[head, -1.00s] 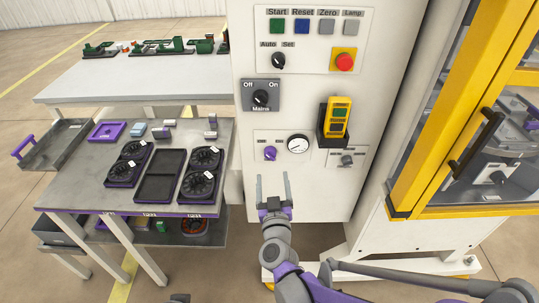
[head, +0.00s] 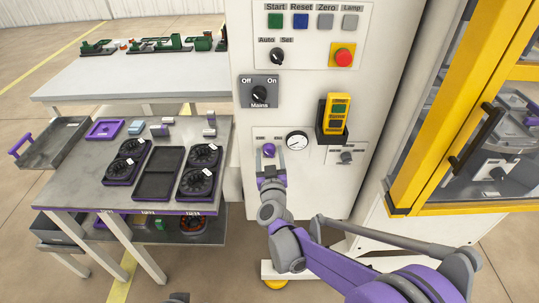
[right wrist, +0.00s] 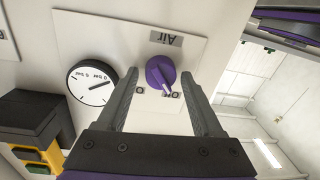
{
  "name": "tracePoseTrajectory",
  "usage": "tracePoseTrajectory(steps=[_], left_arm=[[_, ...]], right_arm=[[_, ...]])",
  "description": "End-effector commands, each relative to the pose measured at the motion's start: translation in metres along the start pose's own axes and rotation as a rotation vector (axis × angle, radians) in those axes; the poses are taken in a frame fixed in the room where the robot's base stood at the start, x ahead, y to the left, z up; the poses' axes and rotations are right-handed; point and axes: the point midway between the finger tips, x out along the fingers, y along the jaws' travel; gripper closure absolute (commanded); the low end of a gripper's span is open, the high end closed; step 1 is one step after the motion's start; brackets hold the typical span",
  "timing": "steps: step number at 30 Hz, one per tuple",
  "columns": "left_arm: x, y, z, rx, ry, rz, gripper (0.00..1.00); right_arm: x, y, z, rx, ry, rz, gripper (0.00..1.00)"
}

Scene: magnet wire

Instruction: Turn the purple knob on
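The purple knob (head: 269,150) sits on a small white plate on the cabinet front, left of a round gauge (head: 297,141). In the right wrist view the purple knob (right wrist: 161,73) has a white pointer mark aimed at one of two labels under it, and an "Air" label is beside it. My right gripper (head: 270,158) is open, its fingers on either side of the knob and apart from it. In the right wrist view the right gripper (right wrist: 163,90) is empty between its fingertips. My left gripper is not clearly in view.
A yellow handheld device (head: 336,112) hangs in a black holder right of the gauge. The Mains switch (head: 259,94) is above the knob. A small dark knob (head: 346,157) is to the right.

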Motion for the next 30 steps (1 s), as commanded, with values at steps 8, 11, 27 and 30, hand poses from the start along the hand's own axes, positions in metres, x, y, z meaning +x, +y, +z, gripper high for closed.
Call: tracePoseTrajectory(steps=[8, 11, 27, 30], left_arm=[[0.0000, 0.0000, 0.0000, 0.000, 0.000, 0.000, 0.50], [0.0000, 0.0000, 0.0000, 0.000, 0.000, 0.000, 0.50], [0.0001, 0.0000, 0.0000, 0.000, 0.000, 0.000, 0.50], [0.0001, 0.0000, 0.0000, 0.000, 0.000, 0.000, 0.50]], right_arm=[[-0.0003, -0.0001, 0.0000, 0.000, 0.000, 0.000, 0.85], [-0.0003, -0.0001, 0.0000, 0.000, 0.000, 0.000, 1.00], [-0.0004, 0.0001, 0.0006, 0.154, 0.009, 0.000, 1.00], [-0.0005, 0.0002, 0.0008, 0.234, 0.013, 0.001, 1.00]])
